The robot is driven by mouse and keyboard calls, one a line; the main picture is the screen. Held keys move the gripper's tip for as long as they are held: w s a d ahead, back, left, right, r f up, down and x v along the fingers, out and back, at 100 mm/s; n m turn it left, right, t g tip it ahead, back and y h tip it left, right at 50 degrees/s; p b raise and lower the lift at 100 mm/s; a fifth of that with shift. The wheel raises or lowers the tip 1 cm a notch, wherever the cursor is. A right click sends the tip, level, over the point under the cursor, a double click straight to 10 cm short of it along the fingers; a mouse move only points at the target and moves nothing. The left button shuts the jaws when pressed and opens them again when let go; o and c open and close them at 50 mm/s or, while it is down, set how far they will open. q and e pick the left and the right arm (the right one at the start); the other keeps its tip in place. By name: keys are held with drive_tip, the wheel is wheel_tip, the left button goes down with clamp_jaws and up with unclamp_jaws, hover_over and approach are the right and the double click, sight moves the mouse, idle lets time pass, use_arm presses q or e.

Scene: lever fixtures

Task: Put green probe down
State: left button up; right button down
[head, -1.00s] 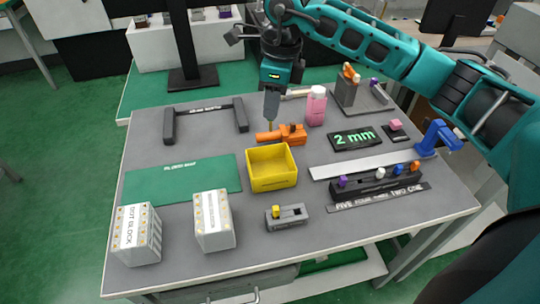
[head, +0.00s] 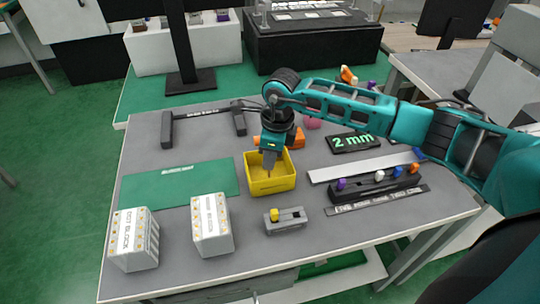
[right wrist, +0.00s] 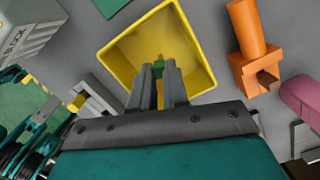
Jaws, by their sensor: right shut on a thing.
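My right gripper (head: 269,160) is over the yellow bin (head: 272,187), pointing down at its opening. In the right wrist view the two grey fingers (right wrist: 158,85) are shut on a small green piece, the green probe (right wrist: 158,66), whose end shows between the tips. The rest of the probe is hidden by the fingers, and I cannot tell whether it touches the bin. The bin (right wrist: 122,62) looks otherwise empty in the part that shows.
An orange fixture (head: 297,139) stands just behind the bin. A grey lever block (head: 285,220) with a yellow knob is in front. Two white blocks (head: 212,225) stand front left, a green mat (head: 180,181) left, and a black lever row (head: 375,187) right.

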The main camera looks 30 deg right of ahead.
drive_tip(key=shift+f, duration=0.2)
drive_tip(key=c, duration=1.2)
unclamp_jaws()
drive_tip(key=shift+o, duration=0.4)
drive_tip(key=shift+r, duration=0.1)
drive_tip(key=shift+r, duration=0.5)
wheel_tip(320, 180, up, 11)
drive_tip(key=d, duration=0.1)
drive_tip(key=shift+s+r, duration=0.15)
drive_tip(key=shift+s, duration=0.25)
drive_tip(key=shift+s, duration=0.1)
